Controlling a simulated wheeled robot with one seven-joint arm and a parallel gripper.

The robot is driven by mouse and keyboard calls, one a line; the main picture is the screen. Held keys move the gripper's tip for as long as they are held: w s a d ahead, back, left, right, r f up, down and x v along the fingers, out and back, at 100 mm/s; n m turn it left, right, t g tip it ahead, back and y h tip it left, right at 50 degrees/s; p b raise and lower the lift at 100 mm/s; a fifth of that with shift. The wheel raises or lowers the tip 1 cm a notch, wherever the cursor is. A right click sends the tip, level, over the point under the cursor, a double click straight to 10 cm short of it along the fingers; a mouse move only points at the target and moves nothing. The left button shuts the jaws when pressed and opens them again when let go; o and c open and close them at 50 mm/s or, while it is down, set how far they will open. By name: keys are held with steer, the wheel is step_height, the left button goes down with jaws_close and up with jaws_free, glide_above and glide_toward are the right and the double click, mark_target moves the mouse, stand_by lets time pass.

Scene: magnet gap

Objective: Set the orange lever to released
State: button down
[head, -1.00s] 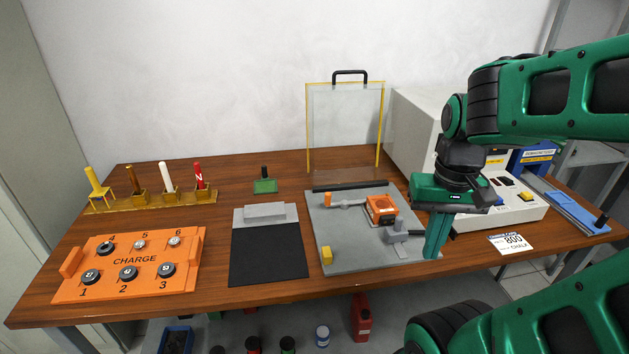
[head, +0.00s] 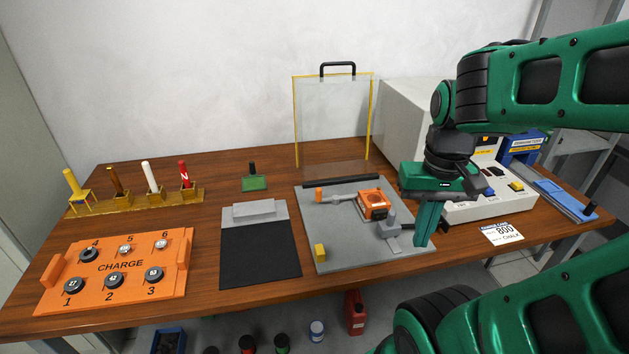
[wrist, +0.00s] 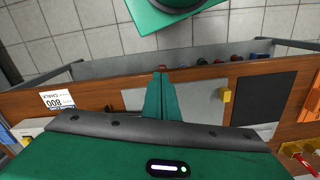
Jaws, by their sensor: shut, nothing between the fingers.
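The orange lever, a light arm with an orange end (head: 319,195), lies across the grey plate (head: 340,250) and points left from an orange block (head: 373,205). My gripper (head: 422,243) is shut and empty, pointing down over the plate's front right corner, to the right of and nearer than the lever. In the wrist view, the closed fingers (wrist: 160,80) show in front of the plate (wrist: 195,93). The lever is not seen in the wrist view. No contact between gripper and lever shows.
A grey upright block (head: 388,226) stands between my gripper and the orange block. A yellow block (head: 320,252) sits at the plate's front left. A clear yellow-framed screen (head: 333,115) stands behind the plate. An orange CHARGE board (head: 120,270) lies far left.

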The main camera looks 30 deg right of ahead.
steer(key=w+a+r+n+t, duration=0.1)
steer(key=w+a+n+t, duration=0.1)
steer(key=w, duration=1.5)
steer(key=w+a+n+t, duration=0.2)
steer(key=w, duration=1.6)
steer(key=shift+r+n+h, duration=0.3)
steer(key=shift+r+n, duration=0.05)
steer(key=shift+n, duration=0.05)
steer(key=x, duration=1)
steer(key=shift+f, duration=0.1)
steer(key=shift+s, duration=1.05)
steer(key=shift+s+a, duration=0.15)
steer(key=shift+s, duration=0.85)
steer(key=shift+a, duration=0.15)
steer(key=shift+a, duration=0.15)
steer(key=shift+s+n, duration=0.15)
steer(key=shift+n, duration=0.15)
